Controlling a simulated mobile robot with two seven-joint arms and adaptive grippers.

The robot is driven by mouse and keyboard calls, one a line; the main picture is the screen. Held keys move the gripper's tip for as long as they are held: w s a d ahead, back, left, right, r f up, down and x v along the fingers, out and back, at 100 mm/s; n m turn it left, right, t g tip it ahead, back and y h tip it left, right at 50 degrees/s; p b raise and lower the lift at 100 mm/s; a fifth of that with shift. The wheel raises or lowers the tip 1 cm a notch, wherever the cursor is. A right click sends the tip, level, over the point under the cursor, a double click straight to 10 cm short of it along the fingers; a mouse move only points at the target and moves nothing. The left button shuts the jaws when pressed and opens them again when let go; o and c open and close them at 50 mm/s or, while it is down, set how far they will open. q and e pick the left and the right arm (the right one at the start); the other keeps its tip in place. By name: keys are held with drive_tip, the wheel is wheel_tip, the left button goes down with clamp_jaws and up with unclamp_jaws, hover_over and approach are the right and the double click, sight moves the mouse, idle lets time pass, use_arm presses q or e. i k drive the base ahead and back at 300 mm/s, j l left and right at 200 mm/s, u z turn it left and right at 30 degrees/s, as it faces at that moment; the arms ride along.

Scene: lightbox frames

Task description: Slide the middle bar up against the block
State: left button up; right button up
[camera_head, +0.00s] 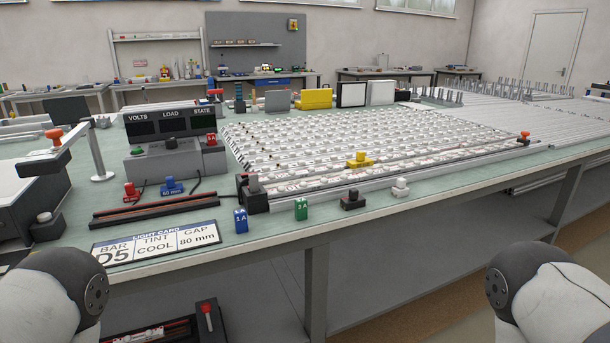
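A wide bed of parallel white LED bars (340,140) lies on the green bench top. I cannot tell which bar is the middle one. A yellow block (360,160) sits on the near bars. A blue block (172,187) marked 80 mm stands between the red and black pieces at left. The frames do not settle which block is meant. A card (155,242) reads BAR D5, TINT COOL, GAP 80 mm. Only dark-and-white links of my two arms show at the lower corners; neither gripper is in view.
A grey meter box (165,165) with VOLTS, LOAD and STATE displays stands left of the bed. A blue 1 A piece (241,221), a green 3 A piece (301,209), a black knob (353,200) and a white knob (401,188) line the front edge. An orange-topped lamp stands at left.

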sight(410, 155)
drive_tip(key=i+l+u, duration=0.25)
drive_tip(key=l, duration=0.45)
drive_tip(key=l+u, duration=0.25)
drive_tip(key=l, duration=0.4)
drive_tip(key=l+u, duration=0.25)
drive_tip(key=l, duration=0.45)
drive_tip(key=k+l+u, duration=0.1)
drive_tip(key=l+u, duration=0.15)
drive_tip(key=l, duration=0.45)
drive_tip(key=k+l+u, duration=0.25)
drive_tip(key=l, duration=0.5)
drive_tip(key=l+u, duration=0.25)
drive_tip(key=l, duration=0.45)
drive_tip(key=k+l+u, duration=0.25)
drive_tip(key=l, duration=0.35)
drive_tip(key=k+l+u, duration=0.25)
drive_tip(key=l, duration=0.35)
drive_tip(key=k, duration=0.1)
